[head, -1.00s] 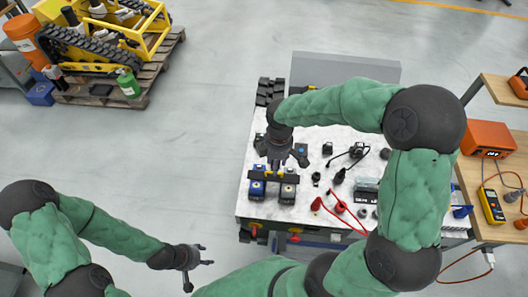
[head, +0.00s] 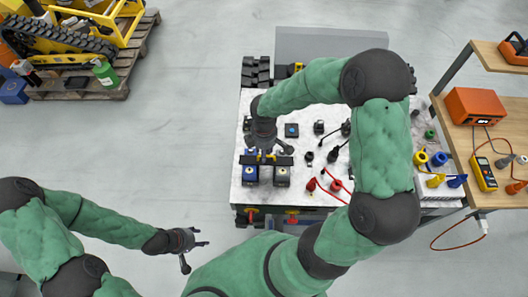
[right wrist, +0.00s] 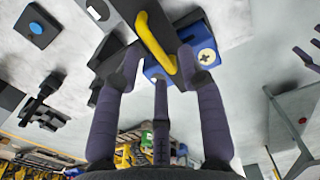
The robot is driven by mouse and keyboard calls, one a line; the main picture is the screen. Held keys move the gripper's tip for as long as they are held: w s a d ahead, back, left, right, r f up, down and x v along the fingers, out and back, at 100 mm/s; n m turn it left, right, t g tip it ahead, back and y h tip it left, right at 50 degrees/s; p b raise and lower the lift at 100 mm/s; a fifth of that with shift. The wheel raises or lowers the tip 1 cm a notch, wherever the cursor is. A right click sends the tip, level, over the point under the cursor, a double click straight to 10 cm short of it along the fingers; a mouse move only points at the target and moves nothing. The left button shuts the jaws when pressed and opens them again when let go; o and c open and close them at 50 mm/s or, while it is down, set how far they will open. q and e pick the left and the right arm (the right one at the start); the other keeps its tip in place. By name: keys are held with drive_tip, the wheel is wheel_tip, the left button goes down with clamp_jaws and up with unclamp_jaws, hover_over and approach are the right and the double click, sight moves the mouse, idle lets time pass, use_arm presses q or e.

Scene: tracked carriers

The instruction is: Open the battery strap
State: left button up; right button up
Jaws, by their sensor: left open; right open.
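The battery strap is a dark bar (head: 284,161) with a yellow handle, lying across two batteries near the table's front left corner. One battery (head: 250,176) is blue-topped, the other (head: 281,177) is greyish. In the right wrist view the yellow handle (right wrist: 152,40) rises from the bar between my fingertips. My right gripper (right wrist: 158,62) is open, with its fingers around the handle's near end; I cannot tell whether they touch it. In the head view my right gripper (head: 267,147) hangs over the strap and partly hides it. My left gripper (head: 196,254) is open and empty, left of the table.
The pale table top (head: 231,190) holds several small dark parts and red plugs (head: 311,184) right of the batteries. A wooden bench (head: 463,145) with an orange case (head: 487,105) stands at right. A yellow tracked machine (head: 60,38) sits on a pallet at upper left. Floor between is clear.

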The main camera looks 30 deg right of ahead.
drive_tip(key=shift+f, duration=0.35)
clamp_jaws()
